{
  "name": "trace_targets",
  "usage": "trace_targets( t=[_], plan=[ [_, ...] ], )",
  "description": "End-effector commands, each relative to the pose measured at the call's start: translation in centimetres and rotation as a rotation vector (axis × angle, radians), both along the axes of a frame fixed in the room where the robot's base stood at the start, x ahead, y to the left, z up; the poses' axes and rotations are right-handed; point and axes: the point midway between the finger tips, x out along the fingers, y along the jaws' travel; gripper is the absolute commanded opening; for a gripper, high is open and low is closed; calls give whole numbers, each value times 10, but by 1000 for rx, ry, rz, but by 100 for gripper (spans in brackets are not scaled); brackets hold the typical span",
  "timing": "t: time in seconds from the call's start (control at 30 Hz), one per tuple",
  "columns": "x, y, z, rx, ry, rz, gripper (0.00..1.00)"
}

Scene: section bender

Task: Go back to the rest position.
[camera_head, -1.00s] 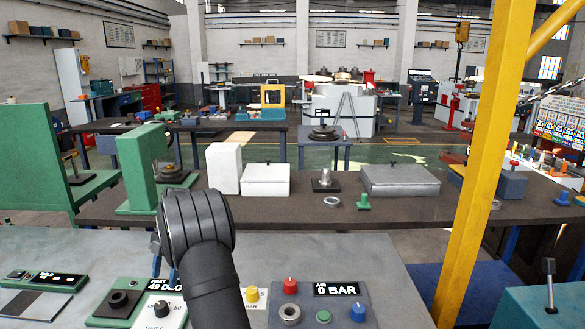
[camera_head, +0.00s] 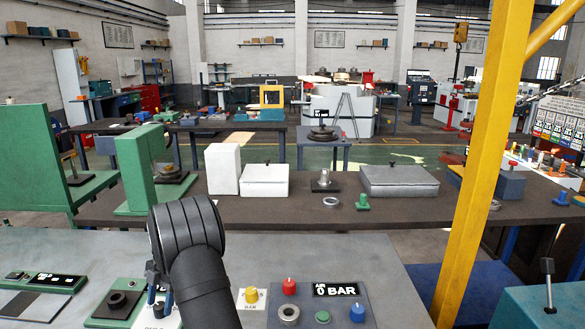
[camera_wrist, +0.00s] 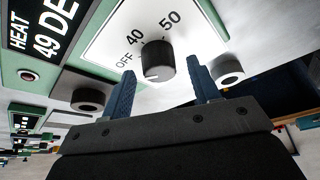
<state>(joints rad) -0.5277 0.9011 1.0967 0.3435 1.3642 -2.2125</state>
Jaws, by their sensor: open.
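My gripper (camera_wrist: 160,80) shows in the wrist view as two blue fingers spread apart, with nothing held. A black knob (camera_wrist: 153,62) on a white dial plate marked OFF, 40 and 50 appears between the fingertips, with a gap on each side. How far the fingertips are from the panel is hard to tell. A display (camera_wrist: 45,28) beside it reads HEAT 49 DE, cut off by the frame edge. In the head view my black arm hides most of the gripper and the heat dial; a bit of the gripper (camera_head: 160,302) shows low beside the arm.
The grey bench carries a panel reading 0 BAR (camera_head: 338,289) with red (camera_head: 289,286) and blue (camera_head: 357,312) knobs, and a yellow knob (camera_head: 251,294) nearby. A yellow post (camera_head: 483,160) rises at right. A green machine (camera_head: 140,170) stands behind my arm.

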Motion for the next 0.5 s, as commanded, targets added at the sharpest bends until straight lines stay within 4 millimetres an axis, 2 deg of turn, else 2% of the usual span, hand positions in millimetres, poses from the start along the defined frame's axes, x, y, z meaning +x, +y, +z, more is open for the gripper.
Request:
trace_targets(
  t=[0.17, 0.5],
  plan=[
    [7, -3, 17, 2, -3, 1, 56],
    [29, -15, 78, 2, -5, -1, 56]
  ],
)
